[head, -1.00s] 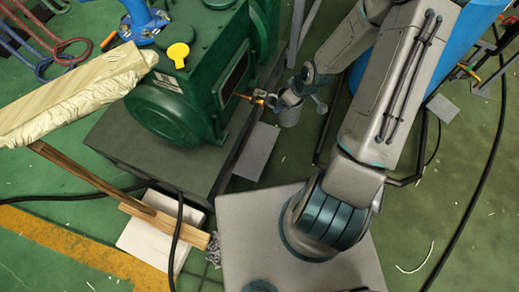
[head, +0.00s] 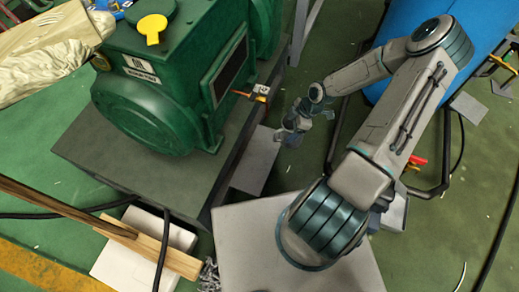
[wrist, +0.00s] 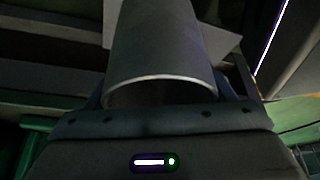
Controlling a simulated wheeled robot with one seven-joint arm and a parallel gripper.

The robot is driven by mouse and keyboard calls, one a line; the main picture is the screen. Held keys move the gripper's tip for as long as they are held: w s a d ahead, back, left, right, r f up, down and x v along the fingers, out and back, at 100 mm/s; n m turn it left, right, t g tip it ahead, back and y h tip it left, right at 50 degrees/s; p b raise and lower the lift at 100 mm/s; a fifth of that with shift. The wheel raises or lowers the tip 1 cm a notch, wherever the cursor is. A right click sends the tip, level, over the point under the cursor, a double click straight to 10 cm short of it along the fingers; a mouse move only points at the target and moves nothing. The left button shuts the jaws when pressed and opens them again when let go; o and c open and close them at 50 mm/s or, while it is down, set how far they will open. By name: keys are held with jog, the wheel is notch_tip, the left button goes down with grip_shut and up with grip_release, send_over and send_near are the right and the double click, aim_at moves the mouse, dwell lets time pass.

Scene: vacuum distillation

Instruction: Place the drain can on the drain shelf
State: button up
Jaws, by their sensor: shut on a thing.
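The drain can is a grey open cylinder (wrist: 162,50), held between the jaws in the wrist view, with its rim facing the camera. My gripper (head: 292,130) is shut on it. In the head view the gripper hangs beside the green pump, and the can is hard to tell apart from the gripper and wrist. A flat grey plate (head: 256,165), which looks like the drain shelf, sits low beside the pump base, just below and left of the gripper. In the wrist view, a pale flat surface (wrist: 222,42) shows behind the can. Any contact between them cannot be told.
The green pump (head: 150,100) stands on a dark base (head: 110,150) at left, with an orange-tipped fitting (head: 260,91) near my gripper. A blue tank (head: 400,40) is behind my arm. A wooden plank (head: 170,255) lies at lower left.

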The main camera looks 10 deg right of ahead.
jog(key=shift+w+a+f+b, duration=1.1)
jog(key=shift+a+f, duration=0.35)
jog(key=shift+f, duration=0.3)
jog(key=shift+w+a+f+b, duration=1.1)
jog(key=shift+a+f, duration=0.3)
jog(key=shift+f, duration=0.35)
jog(key=shift+w+a+f+b, duration=0.95)
jog(key=shift+a+f+b, duration=0.25)
jog(key=shift+a+f, duration=0.4)
jog(key=shift+d+f, duration=0.1)
jog(key=shift+f, duration=0.1)
jog(key=shift+f, duration=0.15)
jog(key=o, duration=1.1)
